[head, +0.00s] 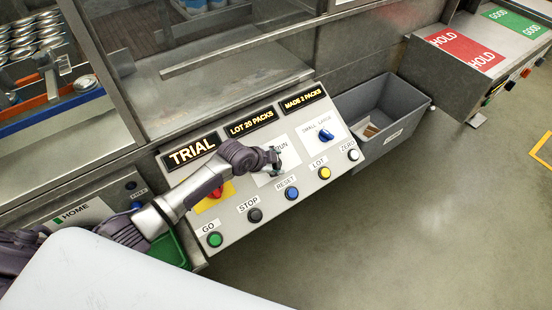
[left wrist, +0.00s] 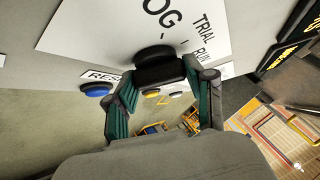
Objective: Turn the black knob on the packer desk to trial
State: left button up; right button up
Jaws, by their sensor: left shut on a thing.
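The packer desk (head: 232,228) is a sloped grey panel in the middle of the head view. The black knob (left wrist: 157,66) shows in the left wrist view on a white plate lettered "OG", "TRIAL" and "RUN". My left gripper (head: 275,162) reaches over the plate from the left and hides the knob in the head view. In the left wrist view its two green-padded fingers are on either side of the knob, shut on it. The knob's pointer is hidden. The left display (head: 192,151) on the desk reads "TRIAL". My right gripper is out of view.
Green (head: 215,240), black, blue (head: 291,193), yellow and white buttons line the desk's lower edge. A red knob on yellow (head: 216,192) sits under my arm, and a blue switch (head: 326,135) is to the right. A grey bin (head: 385,105) stands beyond. Floor in front is clear.

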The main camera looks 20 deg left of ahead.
pick_arm(q)
jog(key=n+t+y+p, duration=0.1)
jog(key=n+t, duration=0.1)
jog(key=n, duration=0.1)
jog(key=shift+s+d, duration=0.1)
jog(key=shift+d, duration=0.05)
jog(key=shift+f+n+t, duration=0.1)
jog(key=shift+n+t, duration=0.2)
jog(key=shift+n, duration=0.1)
jog(key=shift+y, duration=0.3)
jog(key=o, duration=1.2)
jog(key=shift+c, duration=0.2)
jog(key=v, duration=1.2)
